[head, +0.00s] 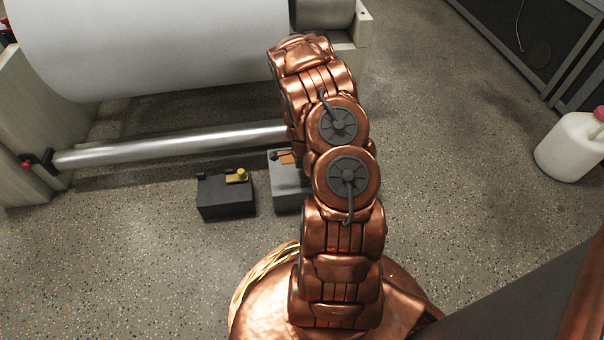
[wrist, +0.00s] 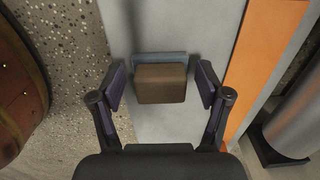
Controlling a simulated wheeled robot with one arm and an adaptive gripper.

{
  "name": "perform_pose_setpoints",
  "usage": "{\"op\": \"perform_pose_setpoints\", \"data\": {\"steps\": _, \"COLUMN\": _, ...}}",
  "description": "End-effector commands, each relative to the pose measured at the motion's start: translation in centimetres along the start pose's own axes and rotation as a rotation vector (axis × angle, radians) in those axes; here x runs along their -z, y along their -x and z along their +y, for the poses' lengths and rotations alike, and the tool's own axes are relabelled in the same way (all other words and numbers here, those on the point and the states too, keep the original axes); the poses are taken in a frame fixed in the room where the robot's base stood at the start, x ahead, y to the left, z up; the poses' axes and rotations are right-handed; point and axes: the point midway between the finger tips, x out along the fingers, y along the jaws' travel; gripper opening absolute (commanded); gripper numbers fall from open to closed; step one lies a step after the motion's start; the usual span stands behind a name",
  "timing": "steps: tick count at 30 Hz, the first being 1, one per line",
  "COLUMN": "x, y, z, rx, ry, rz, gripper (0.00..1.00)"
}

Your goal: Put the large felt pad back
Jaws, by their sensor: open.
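In the wrist view, my gripper (wrist: 161,78) is open, with one finger on each side of a brown block (wrist: 161,84). The block seems to be the large felt pad or a part of it; I cannot tell for sure. A blue-grey strip (wrist: 160,57) shows along its far edge. It stands on a pale grey surface (wrist: 150,25), and small gaps show between it and the fingers. In the head view, my arm hides the gripper and the block. The light grey box (head: 286,188) there is partly hidden behind my arm.
An orange strip (wrist: 262,50) lies right of the block. A dark box (head: 226,197) with a yellow item (head: 237,176) stands left of the light grey box. A metal roller (head: 170,145) runs behind them under a large white roll (head: 150,45). A white jug (head: 570,147) stands right.

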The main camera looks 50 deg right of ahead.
Motion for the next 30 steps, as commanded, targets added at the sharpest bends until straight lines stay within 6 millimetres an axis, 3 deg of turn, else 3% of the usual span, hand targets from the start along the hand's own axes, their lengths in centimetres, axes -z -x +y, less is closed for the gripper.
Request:
{"op": "perform_pose_setpoints", "data": {"steps": 7, "x": 0.0, "y": 2.4, "z": -0.1, "rx": 0.001, "ry": 0.000, "rz": 0.000, "gripper": 0.76}}
{"op": "perform_pose_setpoints", "data": {"steps": 18, "x": 0.0, "y": 9.5, "z": -0.2, "rx": 0.005, "ry": 0.000, "rz": 0.001, "gripper": 0.76}}
{"op": "perform_pose_setpoints", "data": {"steps": 24, "x": 0.0, "y": 11.9, "z": 0.0, "rx": 0.000, "ry": 0.001, "rz": 0.000, "gripper": 0.76}}
{"op": "perform_pose_setpoints", "data": {"steps": 30, "x": -1.5, "y": 14.6, "z": 0.7, "rx": -0.007, "ry": 0.095, "rz": 0.001, "gripper": 0.76}}
